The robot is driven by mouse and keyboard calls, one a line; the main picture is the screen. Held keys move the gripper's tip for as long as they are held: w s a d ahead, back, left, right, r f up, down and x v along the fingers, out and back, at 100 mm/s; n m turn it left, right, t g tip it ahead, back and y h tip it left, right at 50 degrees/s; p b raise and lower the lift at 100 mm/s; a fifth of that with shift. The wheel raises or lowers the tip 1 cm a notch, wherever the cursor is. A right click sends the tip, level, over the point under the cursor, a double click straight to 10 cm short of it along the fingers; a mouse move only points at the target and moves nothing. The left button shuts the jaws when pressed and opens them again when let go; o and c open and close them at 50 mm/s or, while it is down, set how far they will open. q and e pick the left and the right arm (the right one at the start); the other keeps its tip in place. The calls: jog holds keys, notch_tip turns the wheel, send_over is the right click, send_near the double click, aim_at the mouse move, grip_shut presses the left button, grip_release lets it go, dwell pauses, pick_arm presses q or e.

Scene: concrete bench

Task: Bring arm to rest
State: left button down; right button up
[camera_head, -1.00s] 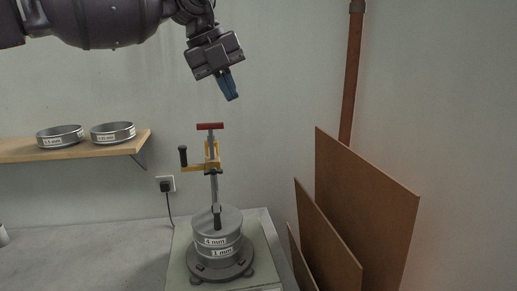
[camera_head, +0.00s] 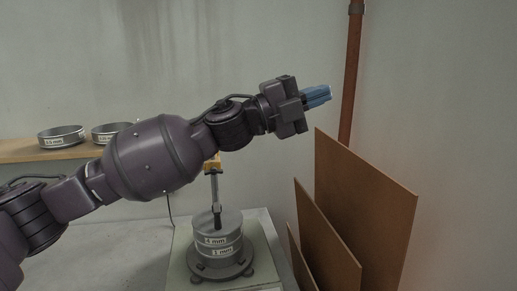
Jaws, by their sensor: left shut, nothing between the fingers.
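My left arm comes in from the lower left and reaches up and to the right across the view. Its gripper (camera_head: 319,96) is shut and empty, with blue fingers pointing right, in the air in front of the wall. Below it on the bench stands a stack of round metal sieves (camera_head: 219,246) labelled 4 mm and 1 mm, on a shaker base with a clamp rod (camera_head: 215,190). My right gripper is not in view.
Two sieves, a left one (camera_head: 61,137) and a right one (camera_head: 108,133), sit on a wooden shelf (camera_head: 30,152), partly hidden by my arm. Brown boards (camera_head: 365,205) lean at the right, below my gripper. A rusty pipe (camera_head: 352,75) runs down the wall near the fingertips.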

pick_arm(q)
jog(key=w+a+f+n+t+y, duration=0.1)
jog(key=a+f+n+t+y, duration=0.4)
jog(key=a+f+n, duration=0.45)
jog(key=w+a+f+n+t+y, duration=0.1)
jog(key=a+f+n+t+y, duration=0.5)
jog(key=f, duration=0.6)
jog(key=w+a+f+n+t+y, duration=0.1)
jog(key=a+f+n+t+y, duration=0.2)
jog(key=a+f+n, duration=0.55)
jog(key=s+a+f+n+g+y, duration=0.1)
jog(key=s+a+f+n+y, duration=0.2)
jog(key=f, duration=0.4)
jog(key=s+a+f+n+g+y, duration=0.1)
jog(key=s+a+f+n, duration=0.1)
jog(key=s+a+f, duration=0.3)
jog(key=s+a+f+n+g+y, duration=0.1)
jog(key=s+a+f+n, duration=0.1)
jog(key=s+f, duration=0.45)
jog(key=s+a+f+n+g+y, duration=0.1)
jog(key=s+a+f+g+y, duration=0.1)
jog(key=s+f, duration=1)
jog(key=shift+s+a+f+n+g, duration=0.4)
jog(key=shift+s+a+g, duration=0.2)
jog(key=shift+s+a, duration=0.35)
